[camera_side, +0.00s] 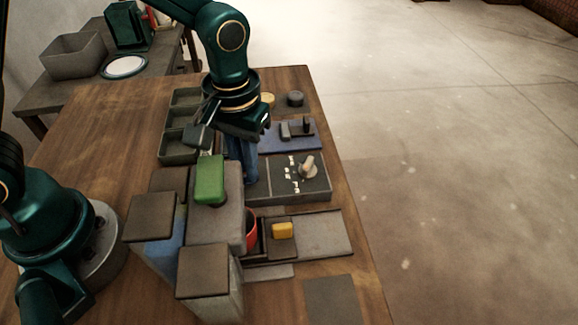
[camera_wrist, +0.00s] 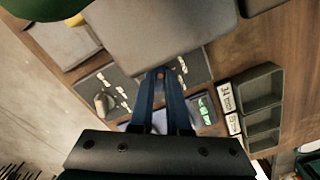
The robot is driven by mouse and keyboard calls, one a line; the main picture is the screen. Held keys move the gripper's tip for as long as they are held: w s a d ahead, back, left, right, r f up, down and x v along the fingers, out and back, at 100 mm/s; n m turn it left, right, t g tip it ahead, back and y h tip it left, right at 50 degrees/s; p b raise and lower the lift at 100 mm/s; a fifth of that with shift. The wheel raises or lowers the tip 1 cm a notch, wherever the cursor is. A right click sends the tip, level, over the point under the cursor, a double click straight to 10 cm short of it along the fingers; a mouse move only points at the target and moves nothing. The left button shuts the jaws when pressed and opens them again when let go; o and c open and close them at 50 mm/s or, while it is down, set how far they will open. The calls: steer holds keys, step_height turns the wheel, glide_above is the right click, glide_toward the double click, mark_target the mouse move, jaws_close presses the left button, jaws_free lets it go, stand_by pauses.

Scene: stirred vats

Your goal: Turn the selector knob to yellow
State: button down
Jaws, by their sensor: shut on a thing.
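The selector knob (camera_side: 308,166) is a small pale, beige-grey piece on the right part of a dark grey panel (camera_side: 317,188). White labels stand left of it; no yellow mark can be made out. The knob also shows at the left in the wrist view (camera_wrist: 103,103). My gripper (camera_side: 243,176) points down at the panel's left end, apart from the knob.
A yellow block (camera_side: 282,230) and a red container (camera_side: 250,232) are at the front. A blue-purple mat (camera_side: 285,140) with small dark pieces lies behind the panel. Compartment trays (camera_side: 176,150) are behind left.

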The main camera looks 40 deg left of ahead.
steer(key=m, duration=0.6)
steer(key=shift+a, duration=0.2)
steer(key=m, duration=0.5)
steer(key=shift+w+a+m, duration=0.1)
steer(key=shift+m, duration=0.3)
steer(key=m, duration=0.6)
steer(key=shift+w+a+r, duration=0.1)
steer(key=shift+w, duration=0.05)
steer(key=m, duration=0.5)
steer(key=shift+w, duration=0.15)
steer(key=shift+m, duration=0.5)
steer(key=c, duration=0.9)
jaws_free()
steer(key=shift+r, duration=2.55)
